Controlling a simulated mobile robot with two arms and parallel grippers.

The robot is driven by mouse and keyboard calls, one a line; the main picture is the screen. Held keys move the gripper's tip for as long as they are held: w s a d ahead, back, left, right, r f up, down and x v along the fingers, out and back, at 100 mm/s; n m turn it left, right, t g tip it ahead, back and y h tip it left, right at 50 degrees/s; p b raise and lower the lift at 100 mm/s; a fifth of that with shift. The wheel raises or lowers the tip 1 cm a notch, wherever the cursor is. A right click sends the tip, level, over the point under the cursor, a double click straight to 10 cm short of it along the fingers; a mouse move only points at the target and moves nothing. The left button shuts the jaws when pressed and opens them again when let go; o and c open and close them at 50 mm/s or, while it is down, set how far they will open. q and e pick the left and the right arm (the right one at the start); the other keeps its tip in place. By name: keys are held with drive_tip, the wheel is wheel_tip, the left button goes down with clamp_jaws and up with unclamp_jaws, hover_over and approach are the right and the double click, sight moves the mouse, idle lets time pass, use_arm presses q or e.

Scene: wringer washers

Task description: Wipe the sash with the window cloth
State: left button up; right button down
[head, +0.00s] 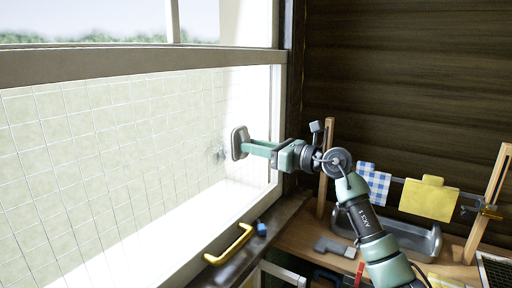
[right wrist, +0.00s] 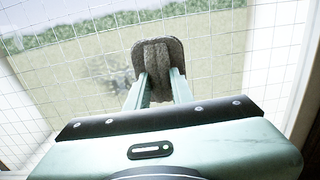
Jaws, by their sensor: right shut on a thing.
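My right gripper (head: 248,147) is shut on a grey, rounded pad, which I take to be the window cloth (head: 238,141). In the right wrist view the cloth (right wrist: 158,58) is between the fingertips (right wrist: 158,88), flat side toward the window. The sash (head: 110,150) is a large pane with a thin grid of lines, below a wide brown rail. A grey smudge (head: 218,153) is on the pane just left of the cloth; the wrist view also shows the smudge (right wrist: 113,78). I cannot tell whether the cloth touches the pane. My left gripper is not in view.
A yellow handle (head: 230,245) and a small blue item (head: 262,229) are at the sill. A blue checked cloth (head: 373,184) and a yellow cloth (head: 429,200) hang on a wooden rack at right, above a grey tray (head: 425,243).

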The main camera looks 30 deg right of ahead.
drive_tip(key=shift+w+a, duration=0.25)
drive_tip(key=shift+w, duration=0.15)
